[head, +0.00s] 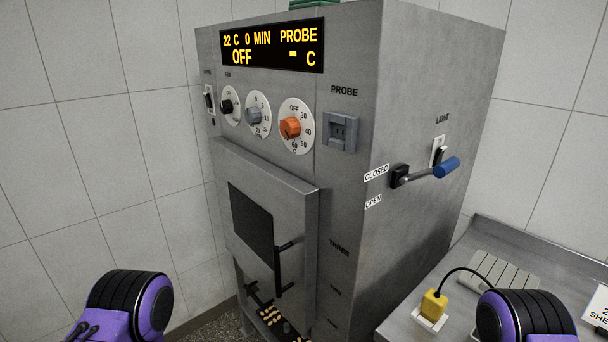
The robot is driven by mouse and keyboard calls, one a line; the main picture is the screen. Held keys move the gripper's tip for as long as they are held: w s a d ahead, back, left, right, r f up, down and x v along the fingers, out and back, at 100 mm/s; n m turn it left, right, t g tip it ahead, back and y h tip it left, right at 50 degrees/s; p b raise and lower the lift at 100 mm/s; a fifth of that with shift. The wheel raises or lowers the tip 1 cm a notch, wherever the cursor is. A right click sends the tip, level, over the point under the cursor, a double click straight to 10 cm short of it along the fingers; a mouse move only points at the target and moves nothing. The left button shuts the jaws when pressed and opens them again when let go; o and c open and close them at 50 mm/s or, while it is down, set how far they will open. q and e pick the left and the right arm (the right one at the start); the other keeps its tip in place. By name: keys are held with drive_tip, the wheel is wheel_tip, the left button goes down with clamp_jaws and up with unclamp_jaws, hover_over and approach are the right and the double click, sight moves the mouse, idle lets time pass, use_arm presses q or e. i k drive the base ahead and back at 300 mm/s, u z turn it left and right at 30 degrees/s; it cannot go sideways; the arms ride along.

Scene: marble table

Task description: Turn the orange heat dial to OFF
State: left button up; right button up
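The orange heat dial (290,127) is a knob on a white round plate (303,107) on the front of a grey metal oven cabinet (415,90). The plate is marked OFF at the top, with 30, 40 and further numbers down its right side. Which mark the knob points to is too small to tell. The display (271,45) above reads 22 C, 0 MIN, OFF and PROBE with a dash. Neither gripper is in view. Only purple and black parts of my arms show at the bottom left and bottom right, well apart from the dial.
A grey dial (254,115) and a black dial (228,106) sit left of the orange one. A probe socket (341,132) is to its right. The cabinet door (265,225) is below. A blue-handled lever (446,168) sticks out from the right side. A yellow plug (433,304) stands on the counter.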

sight(290, 127)
drive_tip(key=k, duration=0.5)
drive_tip(key=u, duration=1.4)
drive_tip(key=i, duration=0.95)
drive_tip(key=z, duration=1.7)
